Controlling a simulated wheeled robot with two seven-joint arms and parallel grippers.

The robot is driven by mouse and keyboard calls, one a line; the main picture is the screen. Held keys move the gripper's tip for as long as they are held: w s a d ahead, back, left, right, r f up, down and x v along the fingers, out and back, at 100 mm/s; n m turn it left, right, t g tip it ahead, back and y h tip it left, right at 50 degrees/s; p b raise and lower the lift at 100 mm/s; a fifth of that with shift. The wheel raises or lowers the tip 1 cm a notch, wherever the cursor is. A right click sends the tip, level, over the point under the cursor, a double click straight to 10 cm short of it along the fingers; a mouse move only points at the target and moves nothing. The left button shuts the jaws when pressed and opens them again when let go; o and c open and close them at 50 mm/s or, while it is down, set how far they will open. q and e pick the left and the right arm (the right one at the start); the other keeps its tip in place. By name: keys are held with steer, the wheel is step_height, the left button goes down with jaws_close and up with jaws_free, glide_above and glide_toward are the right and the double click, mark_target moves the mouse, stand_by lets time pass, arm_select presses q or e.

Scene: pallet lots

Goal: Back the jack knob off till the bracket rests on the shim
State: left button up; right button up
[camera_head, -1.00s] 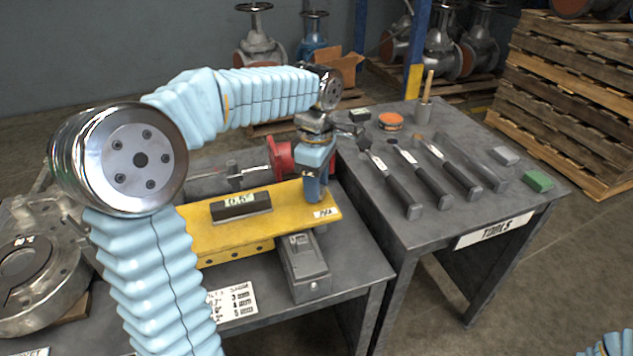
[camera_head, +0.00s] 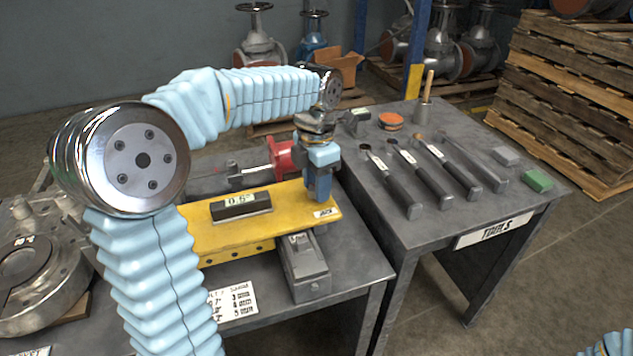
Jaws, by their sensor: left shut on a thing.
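The yellow bracket (camera_head: 225,236) is a long plate on the left bench, with a small "JACK" label at its right end. My left gripper (camera_head: 318,196) points down at that end, shut on the jack knob, which its fingers hide. A black level block (camera_head: 240,206) on the bracket reads about 0.6°. A grey metal block (camera_head: 303,262) sits under the bracket's front edge. I cannot make out the shim or whether the bracket touches it. My right gripper is out of view.
A red part (camera_head: 281,157) stands behind the bracket. A paper card (camera_head: 233,301) with thickness values lies in front. A round flange (camera_head: 35,270) is at left.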

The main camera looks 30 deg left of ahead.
arm_select(q)
steer(key=shift+r+n, duration=0.1)
steer(key=shift+n, duration=1)
steer(key=o, duration=1.1)
steer(key=shift+c, duration=0.2)
step_height(320, 180, up, 14)
